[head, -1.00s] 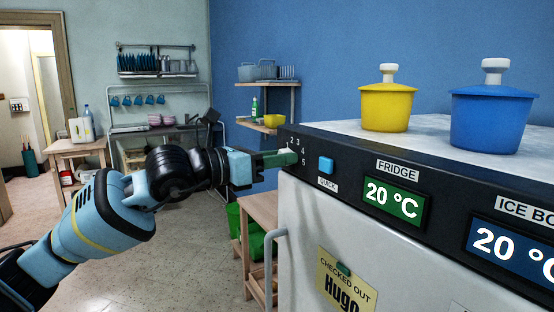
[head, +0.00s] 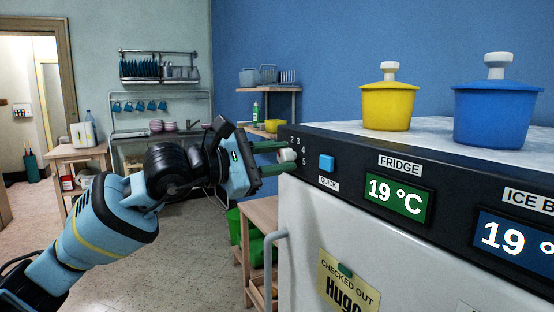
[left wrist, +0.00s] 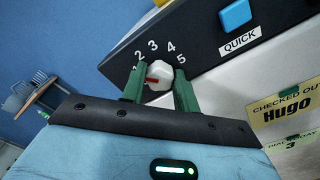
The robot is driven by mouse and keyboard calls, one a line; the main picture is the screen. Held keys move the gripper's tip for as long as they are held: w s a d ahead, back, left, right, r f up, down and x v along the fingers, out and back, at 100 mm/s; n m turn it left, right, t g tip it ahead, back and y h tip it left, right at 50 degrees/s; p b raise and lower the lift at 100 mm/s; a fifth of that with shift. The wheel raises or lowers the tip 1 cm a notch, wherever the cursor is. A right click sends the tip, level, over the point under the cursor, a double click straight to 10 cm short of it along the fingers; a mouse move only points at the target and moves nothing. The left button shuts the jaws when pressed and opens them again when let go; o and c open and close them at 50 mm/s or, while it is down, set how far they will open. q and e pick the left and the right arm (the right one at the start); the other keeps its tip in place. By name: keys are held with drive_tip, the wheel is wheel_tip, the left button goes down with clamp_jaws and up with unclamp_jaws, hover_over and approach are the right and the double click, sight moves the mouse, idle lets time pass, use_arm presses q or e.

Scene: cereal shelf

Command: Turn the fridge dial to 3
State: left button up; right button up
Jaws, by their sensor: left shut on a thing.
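The fridge dial is a white knob (head: 287,155) on the left end of the fridge's black front panel. In the left wrist view the dial (left wrist: 160,73) has a red mark on its left side, pointing left, roughly toward the 1. The numbers 2 to 5 show clearly around it; the 1 is partly hidden by a finger. My left gripper (head: 280,160) has its green fingers on both sides of the knob, shut on it; they also show in the left wrist view (left wrist: 160,82). The green fridge display (head: 398,195) reads 19 °C. My right gripper is not in view.
A blue QUICK button (head: 326,162) sits just right of the dial. A yellow pot (head: 387,107) and a blue pot (head: 492,113) stand on the fridge top. A yellow note (left wrist: 290,115) is on the door. A wooden table (head: 258,214) stands left of the fridge.

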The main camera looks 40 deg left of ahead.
use_arm(q)
drive_tip(key=m, duration=0.6)
drive_tip(key=shift+m, duration=0.3)
drive_tip(key=m, duration=0.5)
drive_tip(key=shift+m, duration=0.3)
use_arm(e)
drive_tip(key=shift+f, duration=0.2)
use_arm(q)
drive_tip(key=o, duration=1)
drive_tip(key=shift+w, duration=0.1)
drive_tip(key=shift+f, duration=0.1)
